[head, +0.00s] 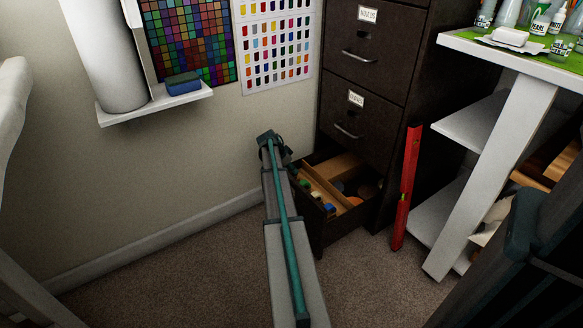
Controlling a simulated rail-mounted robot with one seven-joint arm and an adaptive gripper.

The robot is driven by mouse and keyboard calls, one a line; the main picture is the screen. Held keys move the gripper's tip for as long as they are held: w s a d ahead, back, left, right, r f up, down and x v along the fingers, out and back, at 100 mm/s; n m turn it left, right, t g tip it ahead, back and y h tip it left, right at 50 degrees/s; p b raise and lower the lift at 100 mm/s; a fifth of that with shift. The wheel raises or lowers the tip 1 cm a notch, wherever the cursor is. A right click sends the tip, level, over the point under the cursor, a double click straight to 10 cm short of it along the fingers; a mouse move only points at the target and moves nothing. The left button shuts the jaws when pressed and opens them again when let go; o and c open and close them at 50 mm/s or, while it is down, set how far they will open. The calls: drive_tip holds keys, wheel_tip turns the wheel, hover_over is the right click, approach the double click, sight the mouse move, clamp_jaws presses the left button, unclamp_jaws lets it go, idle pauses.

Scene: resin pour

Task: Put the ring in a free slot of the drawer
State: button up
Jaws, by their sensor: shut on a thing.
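The bottom drawer (352,219) of the dark filing cabinet stands pulled out. Wooden dividers (325,181) split it into compartments. Small coloured items (327,207) stand in the left part, and dark round things (367,191) lie in the right part. The far end of my arm is just left of the drawer, close to the wall. My gripper's fingers are hidden behind the arm, so its jaws do not show. I cannot make out the ring. The arm also hides the drawer's left edge, and I cannot tell which slots are free.
Two closed drawers (362,85) are above the open one. A red spirit level (405,190) leans upright just right of it. A white workbench (515,115) with bottles stands at the right. A wall shelf (150,108) overhangs upper left. The carpet (180,270) left of my arm is clear.

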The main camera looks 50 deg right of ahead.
drive_tip(key=shift+s+a+f, duration=0.1)
drive_tip(key=shift+a+f, duration=0.05)
drive_tip(key=shift+f, duration=0.9)
drive_tip(key=o, duration=1.3)
drive_tip(key=shift+r, duration=0.1)
drive_tip(key=shift+r+p, duration=2.4)
drive_tip(key=shift+r, duration=1.55)
